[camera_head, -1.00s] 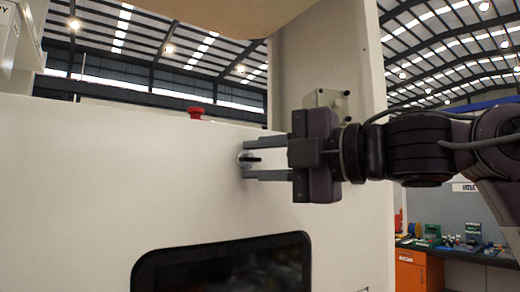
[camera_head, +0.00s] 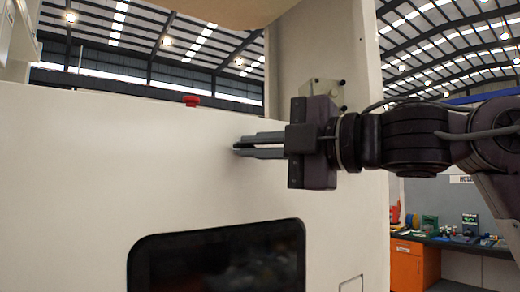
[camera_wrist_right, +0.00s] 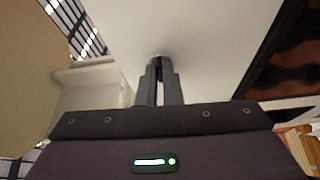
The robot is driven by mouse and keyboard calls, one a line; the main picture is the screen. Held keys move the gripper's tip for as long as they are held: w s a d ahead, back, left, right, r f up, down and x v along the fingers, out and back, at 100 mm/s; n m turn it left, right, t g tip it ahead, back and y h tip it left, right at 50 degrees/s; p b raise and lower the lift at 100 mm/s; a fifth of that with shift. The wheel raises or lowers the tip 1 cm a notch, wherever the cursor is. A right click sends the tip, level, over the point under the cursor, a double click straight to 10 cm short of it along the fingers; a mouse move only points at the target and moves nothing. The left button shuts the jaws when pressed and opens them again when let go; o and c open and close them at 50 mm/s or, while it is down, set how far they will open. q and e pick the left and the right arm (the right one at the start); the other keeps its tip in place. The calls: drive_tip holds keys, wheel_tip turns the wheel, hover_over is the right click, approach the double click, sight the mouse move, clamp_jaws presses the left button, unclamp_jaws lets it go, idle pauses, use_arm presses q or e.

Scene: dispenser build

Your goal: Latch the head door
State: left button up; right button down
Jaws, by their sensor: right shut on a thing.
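The head door is a large white panel (camera_head: 100,160) with a dark window (camera_head: 220,262) low in it. It stands closely in front of me in the head view. My right gripper (camera_head: 238,147) comes in from the right, at the panel's upper right. Its fingers are closed together on the latch, which they hide in the head view. In the right wrist view the fingertips (camera_wrist_right: 158,70) meet the round metallic latch base (camera_wrist_right: 157,56) on the white surface. The latch's exact angle cannot be seen. My left gripper is not in view.
A red button (camera_head: 191,101) sits on the panel's top edge. At the far right is a workbench (camera_head: 440,240) with an orange cabinet (camera_head: 407,266) and several small items.

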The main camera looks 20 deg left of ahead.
drive_tip(key=shift+s+a+f+m+t+b, duration=0.15)
drive_tip(key=shift+m+t+b, duration=1.45)
drive_tip(key=shift+m, duration=2.05)
drive_tip(key=shift+s+a+f+m+t+b, duration=0.15)
drive_tip(key=shift+m+t+b, duration=1.45)
drive_tip(key=shift+m, duration=2)
drive_tip(key=shift+s+f+m+t+b, duration=0.15)
drive_tip(key=shift+m+t+b, duration=1.45)
drive_tip(key=shift+m, duration=2.05)
drive_tip(key=shift+g+b, duration=0.35)
drive_tip(key=shift+g, duration=0.05)
drive_tip(key=c, duration=1.6)
unclamp_jaws()
drive_tip(key=shift+w, duration=0.1)
drive_tip(key=b+v, duration=0.3)
drive_tip(key=v, duration=0.4)
drive_tip(key=shift+s+d+f, duration=0.2)
drive_tip(key=shift+s+d, duration=0.05)
